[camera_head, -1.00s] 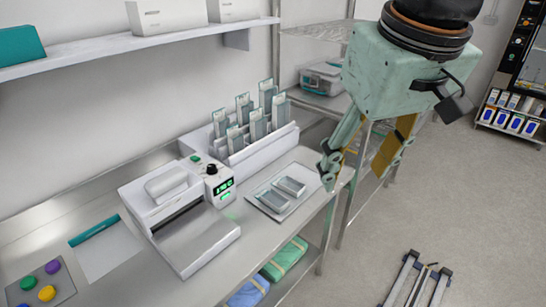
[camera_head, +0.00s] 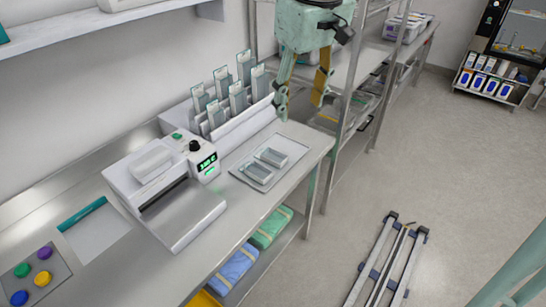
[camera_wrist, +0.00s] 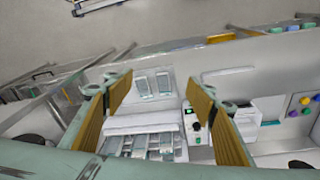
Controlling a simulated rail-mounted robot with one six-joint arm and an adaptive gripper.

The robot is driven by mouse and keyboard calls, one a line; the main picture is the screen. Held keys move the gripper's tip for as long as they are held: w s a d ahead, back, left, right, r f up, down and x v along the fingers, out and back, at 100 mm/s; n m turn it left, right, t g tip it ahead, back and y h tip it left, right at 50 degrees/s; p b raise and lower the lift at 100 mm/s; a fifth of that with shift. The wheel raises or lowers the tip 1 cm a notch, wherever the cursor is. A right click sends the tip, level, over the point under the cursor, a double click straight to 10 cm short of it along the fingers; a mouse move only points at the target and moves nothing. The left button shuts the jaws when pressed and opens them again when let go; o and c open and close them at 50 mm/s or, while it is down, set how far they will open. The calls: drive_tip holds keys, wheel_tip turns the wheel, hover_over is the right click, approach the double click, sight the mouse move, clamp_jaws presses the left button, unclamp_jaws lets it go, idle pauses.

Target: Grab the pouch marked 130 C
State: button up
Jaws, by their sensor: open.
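Several clear pouches with pale tops (camera_head: 238,98) stand upright in a white rack (camera_head: 250,118) on the steel bench. Two more pouches (camera_head: 271,156) lie flat on a pale mat (camera_head: 293,147) in front of the rack; the wrist view also shows this flat pair (camera_wrist: 163,83). The markings are too small to read, so I cannot tell which pouch is marked 130 C. My gripper (camera_head: 300,97) is open and empty, at the rack's right end in the head view. In the wrist view its fingers (camera_wrist: 158,95) are spread wide, with the rack (camera_wrist: 150,122) and pouches beyond.
A white sealer (camera_head: 168,185) with a lit green display stands left of the mat. Coloured buttons (camera_head: 43,279) sit at the bench's left end. A wire shelf unit (camera_head: 350,105) stands close to the right. Folded packs lie on the lower shelf (camera_head: 238,268).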

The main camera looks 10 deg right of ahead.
drive_tip(key=w+f+n+g+p, duration=0.1)
drive_tip(key=w+f, duration=0.4)
drive_tip(key=w, duration=0.3)
drive_tip(key=w+f+n+p, duration=0.1)
drive_tip(key=w+f+p, duration=0.1)
drive_tip(key=w+f, duration=0.35)
drive_tip(key=n+g+p, duration=0.1)
drive_tip(key=n+p, duration=0.1)
hover_over(273, 155)
wheel_tip(273, 155, down, 14)
drive_tip(key=shift+w+d+f, duration=0.1)
drive_tip(key=shift+f, duration=0.05)
drive_tip(key=shift+f+p, duration=0.35)
drive_tip(key=shift+f, duration=3.95)
drive_tip(key=shift+f+p, duration=0.3)
drive_tip(key=shift+f, duration=2.25)
drive_tip(key=shift+c, duration=0.4)
